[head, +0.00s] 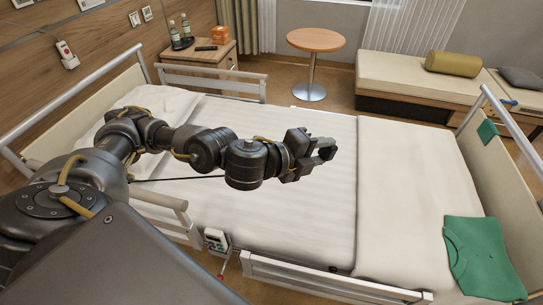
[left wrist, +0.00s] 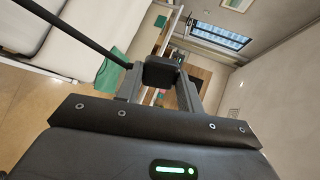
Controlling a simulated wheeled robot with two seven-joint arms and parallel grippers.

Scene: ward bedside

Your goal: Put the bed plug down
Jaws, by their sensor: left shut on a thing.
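The bed plug (left wrist: 161,71) is a dark block between the fingers of my left gripper (left wrist: 159,90) in the left wrist view. A thick black cable (left wrist: 70,32) runs from it to the upper left. In the head view my left gripper (head: 322,151) is shut and held above the middle of the bed (head: 300,215). The plug is hard to tell from the dark fingers there. A thin black cable (head: 180,179) shows under my left arm, over the near side of the bed. My right gripper is in neither view.
A green folded garment (head: 483,255) lies at the bed's foot end. A control box (head: 215,240) hangs at the near rail. A bedside cabinet (head: 199,60) with bottles and an orange box stands behind. A round table (head: 316,40) and a bench (head: 400,75) stand beyond the bed.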

